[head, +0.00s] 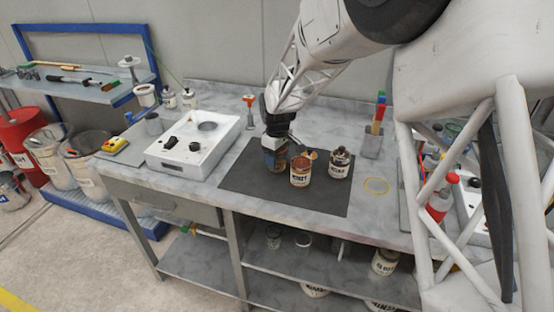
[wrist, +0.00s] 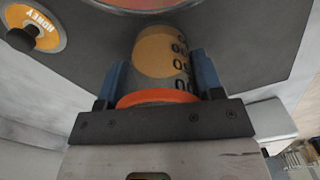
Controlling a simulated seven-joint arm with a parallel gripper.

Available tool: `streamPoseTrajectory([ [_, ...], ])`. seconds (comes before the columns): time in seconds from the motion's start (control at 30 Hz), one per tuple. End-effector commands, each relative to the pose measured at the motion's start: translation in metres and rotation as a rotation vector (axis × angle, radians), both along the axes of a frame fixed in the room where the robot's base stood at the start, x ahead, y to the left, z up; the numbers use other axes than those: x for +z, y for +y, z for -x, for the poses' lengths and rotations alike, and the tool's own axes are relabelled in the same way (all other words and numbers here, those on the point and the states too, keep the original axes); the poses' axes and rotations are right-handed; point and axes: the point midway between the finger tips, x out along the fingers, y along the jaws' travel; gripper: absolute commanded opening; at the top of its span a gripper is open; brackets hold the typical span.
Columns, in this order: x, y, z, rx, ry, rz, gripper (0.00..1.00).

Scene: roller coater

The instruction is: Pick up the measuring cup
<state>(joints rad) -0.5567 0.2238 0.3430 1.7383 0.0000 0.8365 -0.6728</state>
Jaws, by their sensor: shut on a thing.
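The measuring cup (wrist: 158,60) is a grey cylinder with dark numbers, an orange patch and an orange rim, seen in the wrist view. My gripper (wrist: 158,85) is shut on it, with one blue finger on each side. In the head view my gripper (head: 277,142) is over the left part of the dark mat (head: 240,183), and the cup (head: 274,160) is mostly hidden under it. I cannot tell whether the cup touches the mat.
A honey jar (head: 300,173) stands close to the right of the cup, with another labelled jar (head: 339,164) beyond it. A white device (head: 180,160) is at left. A holder with coloured sticks (head: 372,146) and a yellow ring (head: 376,185) are at right. The mat's front is clear.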

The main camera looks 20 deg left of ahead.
Motion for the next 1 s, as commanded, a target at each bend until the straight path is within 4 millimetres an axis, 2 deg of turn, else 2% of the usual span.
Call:
streamPoseTrajectory([
  [0.37, 0.010, 0.000, 0.000, 0.000, -0.001, -0.001, 0.36],
  [0.8, 0.070, 0.000, 0.000, 0.000, -0.003, -0.001, 0.36],
  [1.0, 0.092, 0.000, 0.000, 0.000, -0.001, -0.001, 0.36],
])
